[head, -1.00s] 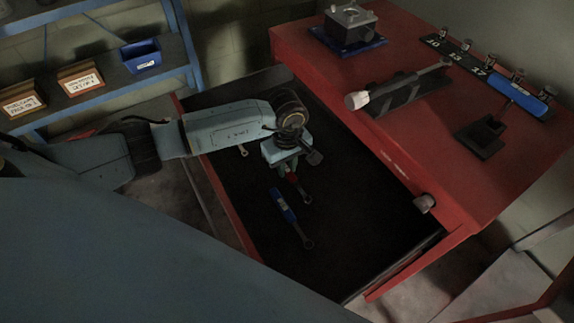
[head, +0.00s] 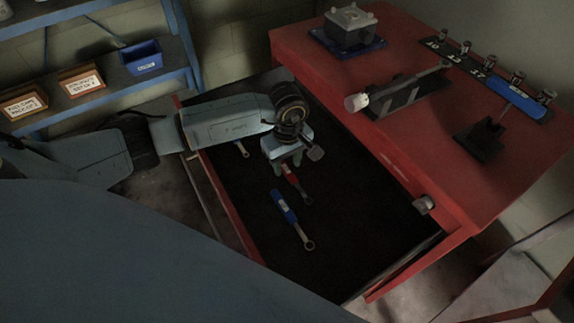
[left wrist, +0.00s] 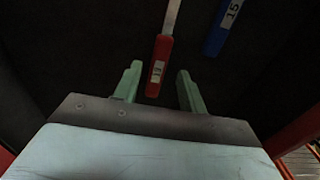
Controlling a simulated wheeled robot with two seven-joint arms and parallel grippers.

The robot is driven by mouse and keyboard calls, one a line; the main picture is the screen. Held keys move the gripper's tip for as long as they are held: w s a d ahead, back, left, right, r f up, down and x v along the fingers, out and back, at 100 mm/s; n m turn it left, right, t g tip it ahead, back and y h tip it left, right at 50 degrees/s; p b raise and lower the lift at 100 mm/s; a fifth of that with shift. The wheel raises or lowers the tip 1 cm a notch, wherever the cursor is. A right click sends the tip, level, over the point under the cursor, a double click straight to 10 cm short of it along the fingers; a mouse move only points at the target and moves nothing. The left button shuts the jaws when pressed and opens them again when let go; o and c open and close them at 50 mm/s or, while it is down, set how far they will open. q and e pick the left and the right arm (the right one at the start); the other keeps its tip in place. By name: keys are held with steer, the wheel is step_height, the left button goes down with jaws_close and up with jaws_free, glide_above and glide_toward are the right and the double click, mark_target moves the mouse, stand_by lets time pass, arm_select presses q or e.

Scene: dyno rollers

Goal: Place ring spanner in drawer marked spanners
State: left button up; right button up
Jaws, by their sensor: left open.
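The drawer (head: 355,235) of the red cabinet is pulled open and has a dark floor. A red-handled ring spanner (head: 296,185) lies in it. A blue-handled ring spanner (head: 284,207) lies nearer the front, and another spanner (head: 242,149) lies partly hidden behind my arm. My left gripper (head: 288,165) is over the drawer at the handle end of the red spanner. In the left wrist view my green fingers (left wrist: 157,85) are apart, with the red handle (left wrist: 159,68) between them, not visibly gripped. The blue handle (left wrist: 222,32) lies to the right. My right gripper is not in view.
On the red cabinet top (head: 300,42) stand a grey metal box on a blue mat (head: 350,30), a clamp-like tool (head: 400,90), a dark holder (head: 480,138) and a numbered rack (head: 490,78). A blue shelf (head: 110,85) with labelled bins stands at left.

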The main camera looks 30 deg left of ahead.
mark_target(287, 171)
arm_select(q)
step_height(287, 171, up, 10)
steer(key=p, duration=0.1)
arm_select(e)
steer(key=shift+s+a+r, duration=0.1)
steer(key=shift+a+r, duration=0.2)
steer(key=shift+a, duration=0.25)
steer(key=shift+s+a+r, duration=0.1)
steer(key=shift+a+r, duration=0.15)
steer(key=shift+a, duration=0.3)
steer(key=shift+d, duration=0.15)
arm_select(q)
steer(key=shift+s+f, duration=0.1)
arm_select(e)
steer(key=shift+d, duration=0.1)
